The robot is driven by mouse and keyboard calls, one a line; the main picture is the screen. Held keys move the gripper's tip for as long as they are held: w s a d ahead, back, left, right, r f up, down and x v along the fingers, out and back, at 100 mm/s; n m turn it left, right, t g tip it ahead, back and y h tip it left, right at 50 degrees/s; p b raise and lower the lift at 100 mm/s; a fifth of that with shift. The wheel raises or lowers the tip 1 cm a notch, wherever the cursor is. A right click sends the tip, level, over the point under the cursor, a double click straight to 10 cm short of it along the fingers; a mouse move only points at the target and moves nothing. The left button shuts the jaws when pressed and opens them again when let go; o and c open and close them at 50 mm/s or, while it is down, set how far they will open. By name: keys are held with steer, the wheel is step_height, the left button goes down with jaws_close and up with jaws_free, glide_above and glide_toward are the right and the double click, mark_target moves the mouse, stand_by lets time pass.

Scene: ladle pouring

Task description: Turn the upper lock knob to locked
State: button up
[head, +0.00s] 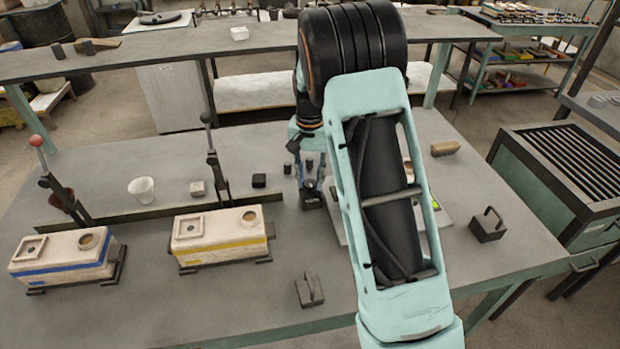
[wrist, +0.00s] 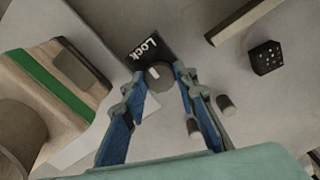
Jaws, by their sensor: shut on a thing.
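In the wrist view a round dark grey knob (wrist: 161,78) with a pale mark stands at the edge of a black plate marked "Lock" (wrist: 150,46). My gripper (wrist: 160,75) has its two blue fingers on either side of the knob, shut on it. The fingers partly cover its sides. In the head view my gripper (head: 311,180) points down at the table beside a small dark block (head: 311,202), and the knob cannot be made out there. I see only one lock knob, and its set position is unclear.
Two loose dark cylinders (wrist: 226,105) (wrist: 193,128) stand close to my right finger. A black block (wrist: 265,57) is farther right. A green-striped mould (wrist: 50,85) lies to the left. In the head view, blue-striped (head: 65,258) and yellow-striped (head: 222,238) moulds stand at left.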

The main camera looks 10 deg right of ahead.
mark_target(310, 182)
steer(key=o, duration=1.2)
steer(key=shift+c, duration=0.2)
steer(key=shift+r, duration=0.1)
step_height(310, 182, up, 12)
